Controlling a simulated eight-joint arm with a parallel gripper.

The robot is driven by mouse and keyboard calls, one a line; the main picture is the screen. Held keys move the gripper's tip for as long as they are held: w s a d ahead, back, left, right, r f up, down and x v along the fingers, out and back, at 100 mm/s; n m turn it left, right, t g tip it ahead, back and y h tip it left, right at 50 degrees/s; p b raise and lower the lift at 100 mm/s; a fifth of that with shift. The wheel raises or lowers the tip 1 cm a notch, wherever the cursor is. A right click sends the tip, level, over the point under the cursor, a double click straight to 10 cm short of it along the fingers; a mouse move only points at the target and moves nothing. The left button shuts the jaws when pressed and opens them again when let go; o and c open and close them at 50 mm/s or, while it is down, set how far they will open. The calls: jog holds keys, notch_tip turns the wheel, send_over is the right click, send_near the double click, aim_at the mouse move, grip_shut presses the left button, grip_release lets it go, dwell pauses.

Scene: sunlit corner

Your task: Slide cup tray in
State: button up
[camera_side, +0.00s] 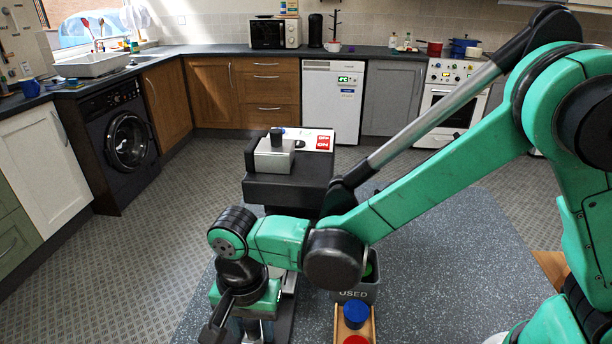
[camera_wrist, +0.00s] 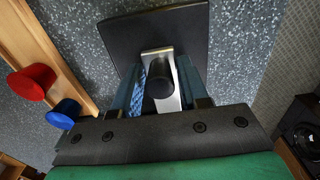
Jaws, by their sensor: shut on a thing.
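The coffee machine (camera_side: 287,187) stands at the centre of the side view, black with a silver block on top. In the wrist view a flat dark plate, which looks like the cup tray (camera_wrist: 150,32), lies beyond my fingers. A silver upright piece with a round black end (camera_wrist: 160,88) stands at its near edge, between my fingers. My gripper (camera_wrist: 160,83) is shut on this piece, which looks like part of the tray. In the side view my gripper (camera_side: 244,328) points down in front of the machine, cut off by the lower edge. The tray's meeting with the machine is hidden.
A grey bin marked USED (camera_side: 354,291) stands right of my gripper. A wooden rack (camera_side: 370,325) in front of it holds a blue capsule (camera_side: 356,314) and a red capsule (camera_side: 356,340). Kitchen cabinets and a black washing machine (camera_side: 128,140) stand well back.

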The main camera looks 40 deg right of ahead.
jog(key=shift+w+d, duration=3.7)
jog(key=shift+w, duration=0.05)
jog(key=o, duration=0.8)
jog(key=shift+w+d, duration=0.1)
jog(key=shift+c, duration=0.2)
jog(key=shift+r, duration=3.5)
jog(key=shift+d+r, duration=0.1)
